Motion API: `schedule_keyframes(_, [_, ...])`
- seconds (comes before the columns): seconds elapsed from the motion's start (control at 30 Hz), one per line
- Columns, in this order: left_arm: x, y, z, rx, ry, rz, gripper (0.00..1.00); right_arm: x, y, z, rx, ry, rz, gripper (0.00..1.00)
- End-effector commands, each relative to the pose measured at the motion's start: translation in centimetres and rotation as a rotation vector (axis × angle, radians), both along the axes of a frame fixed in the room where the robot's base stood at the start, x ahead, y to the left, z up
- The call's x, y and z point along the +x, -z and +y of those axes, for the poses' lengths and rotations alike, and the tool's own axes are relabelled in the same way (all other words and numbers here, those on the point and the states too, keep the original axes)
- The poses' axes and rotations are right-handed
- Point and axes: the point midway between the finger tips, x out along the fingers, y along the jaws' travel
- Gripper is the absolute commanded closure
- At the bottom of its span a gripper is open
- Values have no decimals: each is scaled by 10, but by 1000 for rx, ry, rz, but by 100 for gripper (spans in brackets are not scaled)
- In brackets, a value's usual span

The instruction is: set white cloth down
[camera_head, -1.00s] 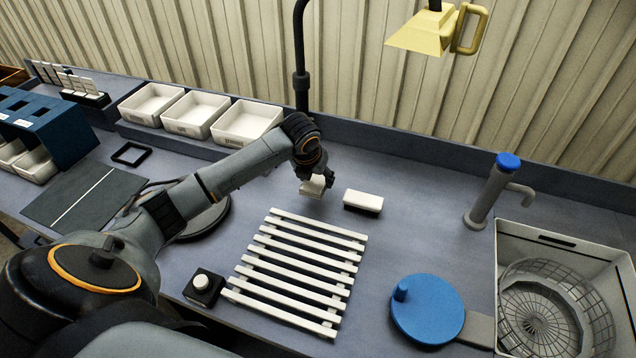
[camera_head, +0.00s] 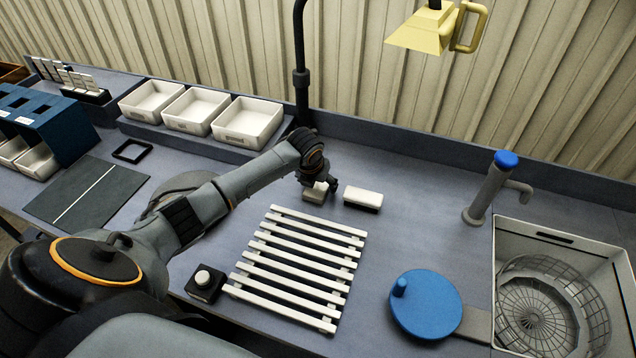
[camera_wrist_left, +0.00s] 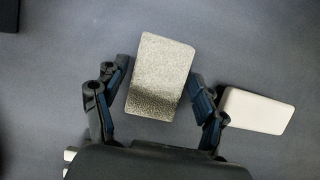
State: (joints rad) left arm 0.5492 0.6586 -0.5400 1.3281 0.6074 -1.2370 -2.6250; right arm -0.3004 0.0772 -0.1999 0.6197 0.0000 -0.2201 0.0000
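The white cloth (camera_head: 315,193), a small folded block, sits on the bench top behind the slatted rack. In the left wrist view the cloth (camera_wrist_left: 160,75) looks pale, speckled and slightly turned, with shadow over its near end. My left gripper (camera_head: 322,184) is just above it. In the wrist view the fingers of the left gripper (camera_wrist_left: 160,72) stand on both sides of the cloth with narrow gaps, so it looks open around it. My right gripper is not in view.
A white-topped block (camera_head: 363,197) lies just right of the cloth, close to one finger. The white slatted rack (camera_head: 300,262) is in front. A blue round lid (camera_head: 428,308), a tap (camera_head: 487,190) and a sink (camera_head: 545,243) are to the right. White bins (camera_head: 247,122) stand behind left.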

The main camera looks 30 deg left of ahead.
Motion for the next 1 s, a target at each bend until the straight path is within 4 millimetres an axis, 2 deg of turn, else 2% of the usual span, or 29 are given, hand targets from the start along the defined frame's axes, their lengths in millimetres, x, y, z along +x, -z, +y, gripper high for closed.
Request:
schedule_keyframes(0.3, [0,-1,0,0,0,0,20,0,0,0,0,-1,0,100])
schedule_keyframes(0.47, [-2,-9,0,1,1,-2,20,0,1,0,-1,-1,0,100])
schedule_keyframes(1.0, [-38,-99,-9,0,0,-3,20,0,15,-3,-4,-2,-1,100])
